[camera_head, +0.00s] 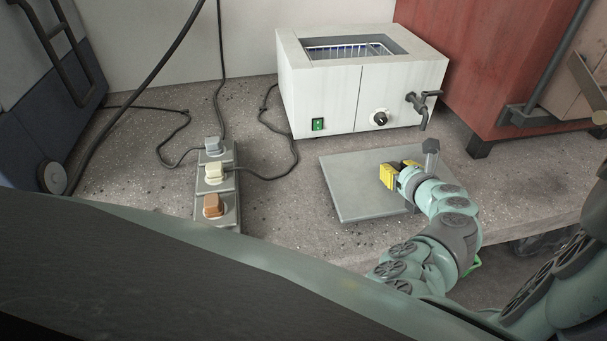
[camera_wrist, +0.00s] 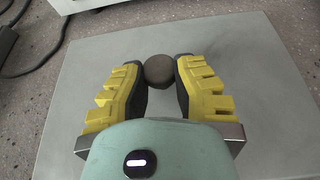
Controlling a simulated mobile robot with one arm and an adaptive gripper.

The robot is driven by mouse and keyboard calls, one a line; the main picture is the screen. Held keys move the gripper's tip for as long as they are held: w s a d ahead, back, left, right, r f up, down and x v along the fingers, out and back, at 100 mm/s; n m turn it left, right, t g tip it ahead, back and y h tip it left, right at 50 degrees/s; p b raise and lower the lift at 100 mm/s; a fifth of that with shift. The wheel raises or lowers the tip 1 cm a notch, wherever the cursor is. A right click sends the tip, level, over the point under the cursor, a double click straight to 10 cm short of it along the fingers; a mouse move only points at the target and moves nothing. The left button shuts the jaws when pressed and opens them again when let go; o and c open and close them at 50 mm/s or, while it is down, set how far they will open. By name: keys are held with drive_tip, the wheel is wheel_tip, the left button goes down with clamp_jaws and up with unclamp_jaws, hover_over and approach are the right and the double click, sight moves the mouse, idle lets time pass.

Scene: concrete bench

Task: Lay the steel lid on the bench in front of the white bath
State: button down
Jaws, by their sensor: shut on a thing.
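The steel lid (camera_head: 350,190) is a flat grey plate with its top facing up, level at or just above the bench in front of the white bath (camera_head: 325,95). In the wrist view the lid (camera_wrist: 85,75) fills most of the picture. Its dark round knob (camera_wrist: 160,68) sits between the yellow-and-black fingers. My gripper (camera_head: 390,173) is shut on the knob from above; it also shows in the wrist view (camera_wrist: 160,80). The fingers hide the knob in the head view. Whether the lid's underside touches the bench is hard to tell. The bath is open on top, with a wire basket inside.
A power strip (camera_head: 217,185) with several plugs and dark cables lies left of the lid. A tap (camera_head: 422,104) juts from the bath's right front. A red cabinet (camera_head: 490,55) stands at the back right. Bare concrete bench (camera_head: 285,215) lies between strip and lid.

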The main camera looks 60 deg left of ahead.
drive_tip(key=shift+d+f, duration=0.1)
drive_tip(key=shift+f, duration=0.25)
drive_tip(key=shift+w+r, duration=0.1)
drive_tip(key=shift+w, duration=0.05)
drive_tip(key=c, duration=0.8)
unclamp_jaws()
drive_tip(key=shift+o, duration=0.2)
drive_tip(key=shift+s+d+r, duration=0.2)
drive_tip(key=shift+d+r, duration=0.1)
drive_tip(key=shift+d, duration=0.25)
drive_tip(key=p+v, duration=0.1)
drive_tip(key=v, duration=0.9)
drive_tip(key=shift+s+d, duration=0.25)
drive_tip(key=shift+d, duration=0.05)
